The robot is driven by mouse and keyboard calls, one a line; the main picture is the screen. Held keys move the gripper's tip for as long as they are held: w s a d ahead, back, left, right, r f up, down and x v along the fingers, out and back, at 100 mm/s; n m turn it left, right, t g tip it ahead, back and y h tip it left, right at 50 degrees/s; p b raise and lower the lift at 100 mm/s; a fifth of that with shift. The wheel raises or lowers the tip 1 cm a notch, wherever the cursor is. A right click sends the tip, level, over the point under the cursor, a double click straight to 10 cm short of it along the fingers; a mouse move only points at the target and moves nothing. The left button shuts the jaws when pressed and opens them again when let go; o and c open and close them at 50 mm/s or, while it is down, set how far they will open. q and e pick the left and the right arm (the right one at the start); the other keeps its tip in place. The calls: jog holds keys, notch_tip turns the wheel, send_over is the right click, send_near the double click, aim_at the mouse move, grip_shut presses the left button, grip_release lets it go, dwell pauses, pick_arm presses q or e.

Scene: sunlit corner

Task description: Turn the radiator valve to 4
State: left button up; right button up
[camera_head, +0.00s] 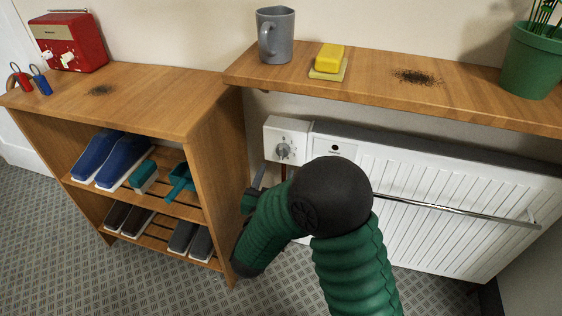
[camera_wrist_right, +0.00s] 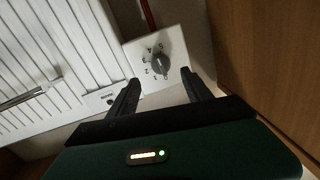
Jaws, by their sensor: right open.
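The radiator valve is a grey dial (camera_head: 283,150) on a white square plate (camera_head: 299,128), left of the white radiator (camera_head: 450,210). In the right wrist view the dial (camera_wrist_right: 160,63) shows with numbers around it on the plate (camera_wrist_right: 136,52); I cannot tell which one it points to. My right gripper (camera_wrist_right: 160,77) is open and empty, its two fingers apart just short of the dial, which lies beyond the gap between them. In the head view my green right arm and black elbow cover part of the radiator, and the gripper (camera_head: 258,183) is small below the valve. My left gripper is out of view.
A wooden shelf (camera_head: 470,107) overhangs the valve, with a grey mug (camera_head: 275,38), yellow block (camera_head: 329,58) and green plant pot (camera_head: 532,60). A wooden shoe rack (camera_head: 160,105) stands close on the left, bearing a red radio (camera_head: 68,40). A metal rail (camera_head: 450,212) crosses the radiator.

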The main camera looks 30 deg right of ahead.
aim_at(281, 155)
jog(key=b+x, duration=0.2)
jog(key=x, duration=0.5)
jog(key=shift+a+f, duration=0.1)
jog(key=shift+w+d, duration=0.25)
jog(key=shift+w, duration=0.05)
